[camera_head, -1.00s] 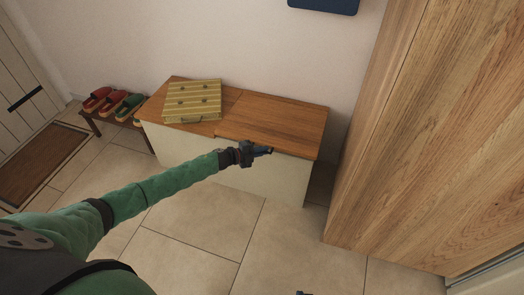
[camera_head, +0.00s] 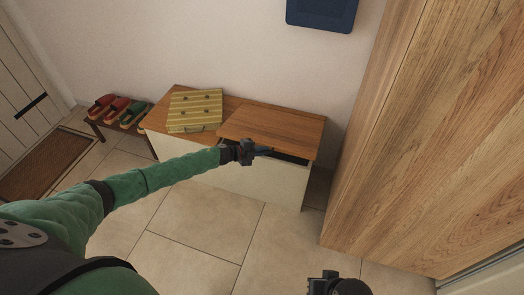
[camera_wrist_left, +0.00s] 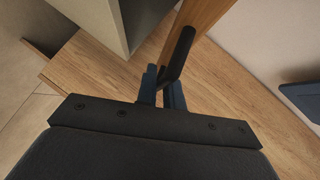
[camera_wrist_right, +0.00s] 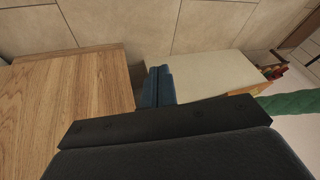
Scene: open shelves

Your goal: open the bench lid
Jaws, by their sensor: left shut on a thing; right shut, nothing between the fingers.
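The bench (camera_head: 255,183) stands against the wall with a pale front and a wooden top. The right part of its top is the lid (camera_head: 275,128), its front edge raised a little over a dark gap. My left gripper (camera_head: 264,151) is at that front edge. In the left wrist view, its blue fingers (camera_wrist_left: 164,90) are shut on a black bar handle (camera_wrist_left: 180,52) beside the wooden lid edge (camera_wrist_left: 198,18). My right gripper (camera_wrist_right: 159,86) is shut and empty; the pale bench front (camera_wrist_right: 205,72) shows beyond it.
A yellow striped case (camera_head: 195,110) lies on the left part of the bench top. A low rack (camera_head: 118,127) with red and green shoes stands to its left. A tall wooden cabinet (camera_head: 430,130) stands close on the right. The tiled floor in front is clear.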

